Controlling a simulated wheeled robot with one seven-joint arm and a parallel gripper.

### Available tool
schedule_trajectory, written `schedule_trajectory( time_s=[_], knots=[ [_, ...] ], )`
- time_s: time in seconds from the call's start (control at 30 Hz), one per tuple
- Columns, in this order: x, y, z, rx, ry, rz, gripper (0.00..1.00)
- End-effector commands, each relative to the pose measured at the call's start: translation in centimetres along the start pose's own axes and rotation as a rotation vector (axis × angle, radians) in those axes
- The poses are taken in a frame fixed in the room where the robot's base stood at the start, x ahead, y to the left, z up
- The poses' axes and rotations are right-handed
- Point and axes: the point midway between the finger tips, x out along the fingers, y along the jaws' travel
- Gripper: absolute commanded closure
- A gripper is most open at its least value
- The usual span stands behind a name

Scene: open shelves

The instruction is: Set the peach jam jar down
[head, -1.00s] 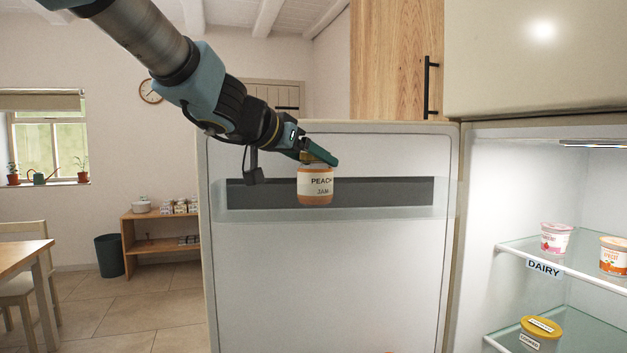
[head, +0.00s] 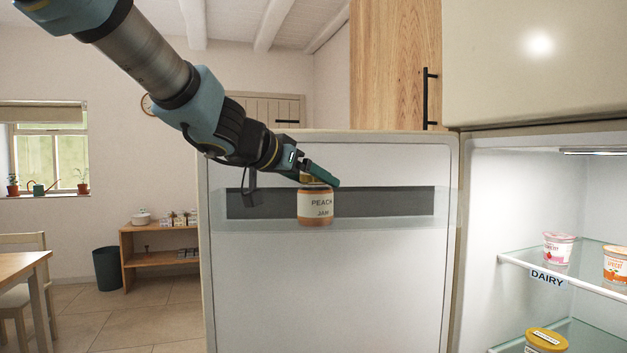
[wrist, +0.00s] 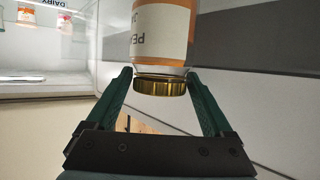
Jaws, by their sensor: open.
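The peach jam jar (head: 316,206), with orange contents, a pale label and a gold lid, stands upright at the clear door shelf (head: 400,222) of the open fridge door. Its base appears close to the bottom of that shelf; whether it touches is hard to tell. My gripper (head: 321,178) is at the jar's top, coming in from the upper left. In the wrist view the jar (wrist: 160,35) appears upside down, and my gripper (wrist: 158,80) is open with one finger on each side of the gold lid (wrist: 161,86).
The fridge interior at the right has glass shelves; the upper one, marked DAIRY (head: 547,277), holds two pots (head: 558,248). A yellow-lidded tub (head: 546,340) is on the lower one. The door shelf shows free room on both sides of the jar. A wooden cabinet (head: 395,65) is above.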

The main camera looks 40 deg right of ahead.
Motion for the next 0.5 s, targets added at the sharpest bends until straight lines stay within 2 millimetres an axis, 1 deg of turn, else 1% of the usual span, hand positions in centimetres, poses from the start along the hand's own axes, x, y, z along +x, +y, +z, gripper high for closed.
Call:
schedule_trajectory(
  time_s=[0.17, 0.4, 0.5],
  knots=[
    [-3.0, -0.1, -0.2, -0.001, 0.002, -0.004, 0.14],
    [-8.1, -0.1, -0.2, 0.0, 0.002, -0.005, 0.14],
    [-9.7, -0.1, -0.1, 0.0, 0.002, -0.003, 0.14]
  ],
)
